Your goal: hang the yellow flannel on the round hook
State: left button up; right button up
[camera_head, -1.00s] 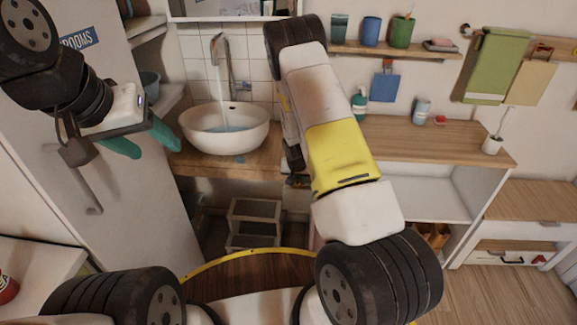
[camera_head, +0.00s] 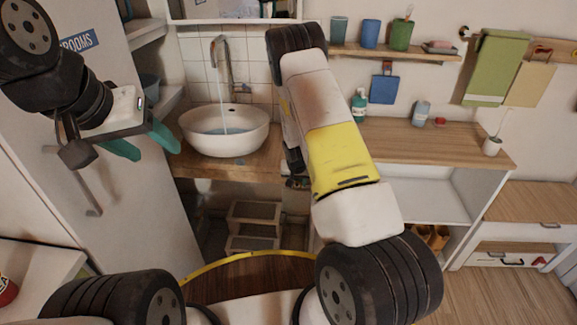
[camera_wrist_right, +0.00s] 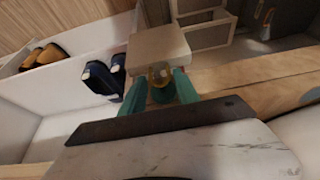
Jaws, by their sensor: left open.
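A pale yellow-tan flannel (camera_head: 530,84) hangs on the right wall beside a green towel (camera_head: 495,68), below a wooden rail. A small dark round fitting (camera_head: 464,32), possibly the round hook, is on the wall left of the towel; its shape is too small to be sure. My left gripper (camera_head: 145,143) is open and empty in front of the grey door, left of the basin. My right gripper is hidden behind its arm in the head view. In the right wrist view, its teal fingers (camera_wrist_right: 160,85) stand apart, with a pale block and a greenish round object between or beyond them; contact is unclear.
A basin (camera_head: 224,142) with running water stands on a wooden counter. A shelf (camera_head: 390,50) with cups is above a blue flannel (camera_head: 384,88). A stool (camera_head: 252,228) is below.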

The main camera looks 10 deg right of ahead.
jog(key=o, duration=0.4)
jog(key=shift+c, duration=0.2)
jog(key=shift+r, duration=0.1)
jog(key=s+a+r+y, duration=0.1)
jog(key=s+r, duration=0.4)
jog(key=r, duration=0.6)
jog(key=s+a+r+y, duration=0.1)
jog(key=s+r, duration=0.3)
jog(key=r, duration=0.7)
jog(key=s+a+r+y, duration=0.15)
jog(key=s+r, duration=0.35)
jog(key=r, duration=0.6)
jog(key=s+r+n, duration=0.1)
jog(key=s+r, duration=0.2)
jog(key=s, duration=0.3)
jog(key=s+a+r+n+t, duration=0.1)
jog(key=s+r, duration=0.3)
jog(key=s, duration=0.3)
jog(key=s+r+n, duration=0.1)
jog(key=s+r, duration=0.2)
jog(key=s, duration=0.4)
jog(key=shift+a+r+n+t, duration=0.3)
jog(key=shift+r+n+t, duration=0.1)
